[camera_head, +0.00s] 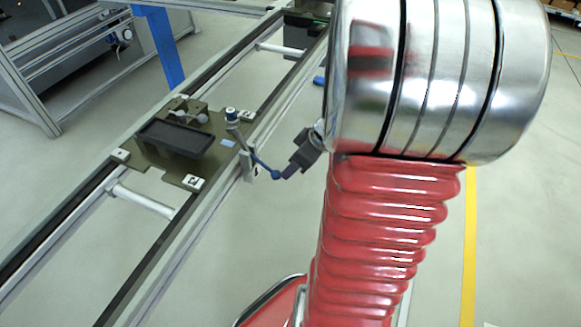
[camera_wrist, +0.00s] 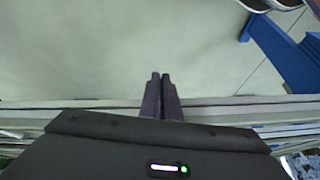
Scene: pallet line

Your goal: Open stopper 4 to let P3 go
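A stopper with a blue lever (camera_head: 262,165) stands on the near rail of the conveyor in the head view. The lever slopes down to the right and ends in a blue ball knob (camera_head: 275,175). No stopper number is readable. My gripper (camera_head: 287,173) is just right of the knob; I cannot tell whether they touch. In the wrist view its two fingers (camera_wrist: 161,76) are together, with nothing visible between them. A dark olive pallet (camera_head: 142,153) with a black tray (camera_head: 197,153) sits on the rails beside the stopper. Its label is not readable.
The conveyor's near rail (camera_head: 172,245) runs diagonally across the head view. A blue post (camera_head: 160,45) and grey framed equipment (camera_head: 30,100) stand beyond it. My red arm hides much of the right side. Floor is open right of the rail.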

